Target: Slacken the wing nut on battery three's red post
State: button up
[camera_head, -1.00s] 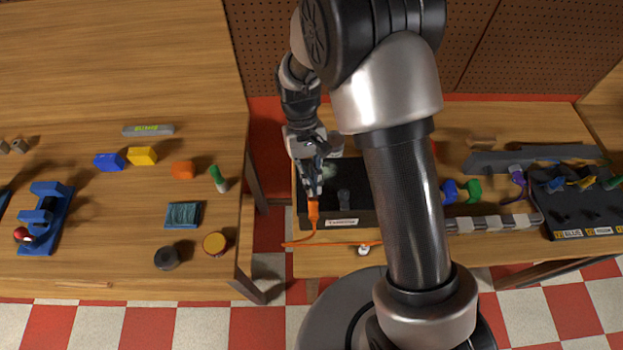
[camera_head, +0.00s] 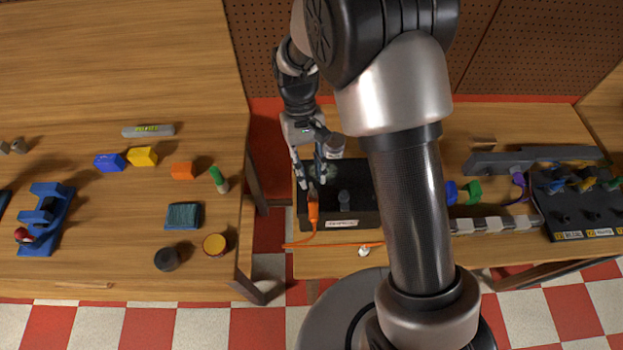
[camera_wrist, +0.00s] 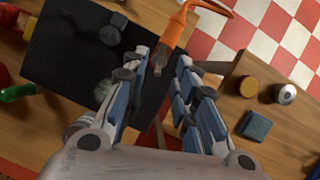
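A black box (camera_head: 365,205) with a pale front label, too small to read, sits on the right-hand bench; it also shows in the wrist view (camera_wrist: 60,65). An orange cable connector (camera_head: 313,212) with a grey tip lies at the box's left end, and also shows in the wrist view (camera_wrist: 178,27). A dark knob-like post (camera_head: 344,198) stands on the box to its right. My gripper (camera_head: 309,184) is open and empty just behind and above the connector; in the wrist view its fingers (camera_wrist: 172,62) straddle the tip's line. I cannot make out a wing nut or red post.
A white-capped small item (camera_head: 364,251) lies before the box near the orange cable. A dark tray (camera_head: 585,215) with several coloured items stands at far right. The left bench (camera_head: 100,220) holds blocks and a blue fixture. A floor gap separates the benches.

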jog(key=v, duration=0.8)
jog(key=shift+r, duration=0.25)
jog(key=shift+w, duration=0.1)
jog(key=s+d+r+m+t+y+b, duration=0.1)
jog(key=s+d+r+t+b, duration=0.4)
jog(key=s+d+b, duration=0.3)
jog(key=s+d+f+t+b, duration=0.2)
jog(key=s+f+b, duration=0.1)
jog(key=s, duration=0.3)
jog(key=s+d+f+m+t+b, duration=0.1)
jog(key=s+d+f+t+b, duration=0.1)
jog(key=s, duration=0.4)
jog(key=shift+f+m+b, duration=0.3)
jog(key=shift+f+b, duration=0.35)
jog(key=shift+b, duration=0.5)
